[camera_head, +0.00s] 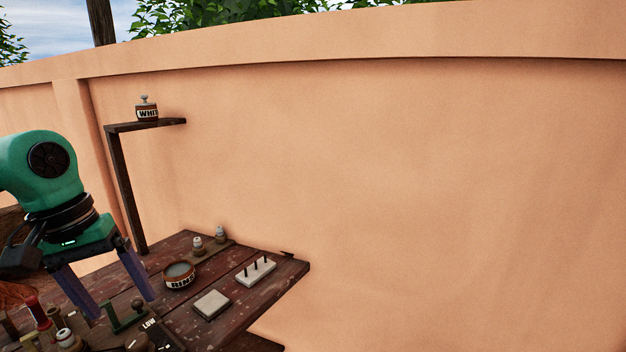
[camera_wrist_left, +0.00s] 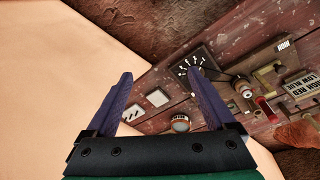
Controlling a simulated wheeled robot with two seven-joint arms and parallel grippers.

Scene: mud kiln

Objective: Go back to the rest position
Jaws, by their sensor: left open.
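My left gripper (camera_head: 124,294) hangs from the green arm at the left of the head view, with its two purple fingers pointing down over the wooden table (camera_head: 232,322). The fingers are spread wide and nothing shows between them. In the left wrist view the open left gripper (camera_wrist_left: 160,82) also shows, with the table and its items beyond the fingertips. My right gripper is in neither view.
A bowl with dark lettering (camera_head: 179,275), a pale square block (camera_head: 211,305) and a pegged white block (camera_head: 256,271) sit on the table. A jar labelled WHIT (camera_head: 147,112) stands on a raised shelf (camera_head: 150,125). A tan wall (camera_head: 400,180) rises behind. Several small items crowd the lower left.

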